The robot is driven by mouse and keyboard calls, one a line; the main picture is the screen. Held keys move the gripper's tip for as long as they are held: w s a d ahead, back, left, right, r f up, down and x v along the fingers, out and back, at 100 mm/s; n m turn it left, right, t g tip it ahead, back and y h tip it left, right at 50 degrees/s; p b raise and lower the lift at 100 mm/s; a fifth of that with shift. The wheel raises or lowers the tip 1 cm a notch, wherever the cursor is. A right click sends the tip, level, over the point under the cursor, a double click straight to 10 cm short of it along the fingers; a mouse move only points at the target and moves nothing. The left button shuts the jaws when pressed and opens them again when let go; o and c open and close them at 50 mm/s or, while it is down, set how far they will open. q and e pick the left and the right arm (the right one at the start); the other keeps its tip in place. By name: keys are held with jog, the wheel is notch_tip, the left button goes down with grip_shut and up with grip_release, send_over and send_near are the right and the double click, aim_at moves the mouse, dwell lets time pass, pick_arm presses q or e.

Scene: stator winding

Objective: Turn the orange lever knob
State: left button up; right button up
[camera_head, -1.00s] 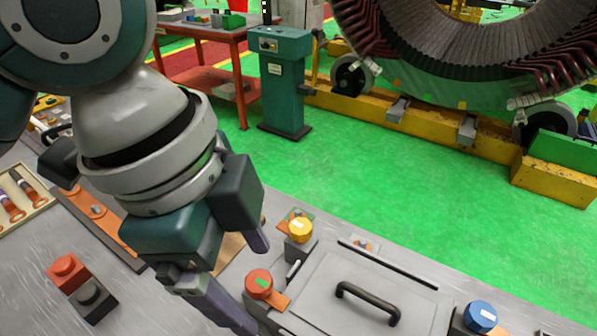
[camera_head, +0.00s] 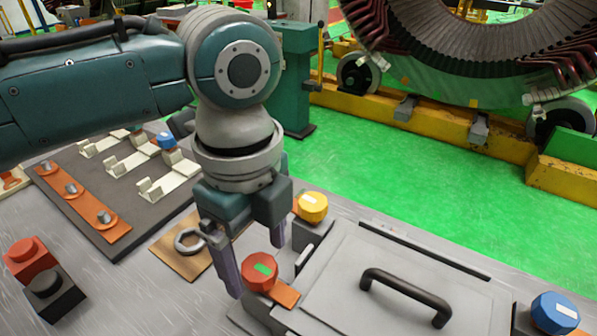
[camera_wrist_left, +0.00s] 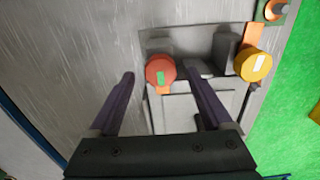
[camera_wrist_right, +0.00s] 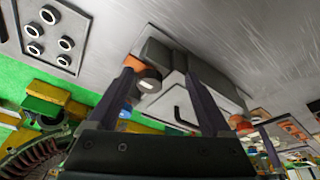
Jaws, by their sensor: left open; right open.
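The orange-red lever knob (camera_head: 259,271) with a green label stands on an orange lever at the near left corner of the grey lidded box (camera_head: 345,285). My left gripper (camera_head: 254,262) is open above and around it, pointing down. One finger is left of the knob and the other is behind it. In the left wrist view the knob (camera_wrist_left: 160,70) lies between the two fingertips, with a gap to each. I cannot tell how high the tips are. My right gripper (camera_wrist_right: 160,78) is open and empty; it shows only in the right wrist view.
A yellow knob (camera_head: 312,207) stands close behind the left gripper. A blue knob (camera_head: 555,313) is at the right. The box lid has a black handle (camera_head: 405,295).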

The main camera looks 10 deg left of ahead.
pick_arm(q)
jog(key=shift+f, duration=0.65)
grip_shut()
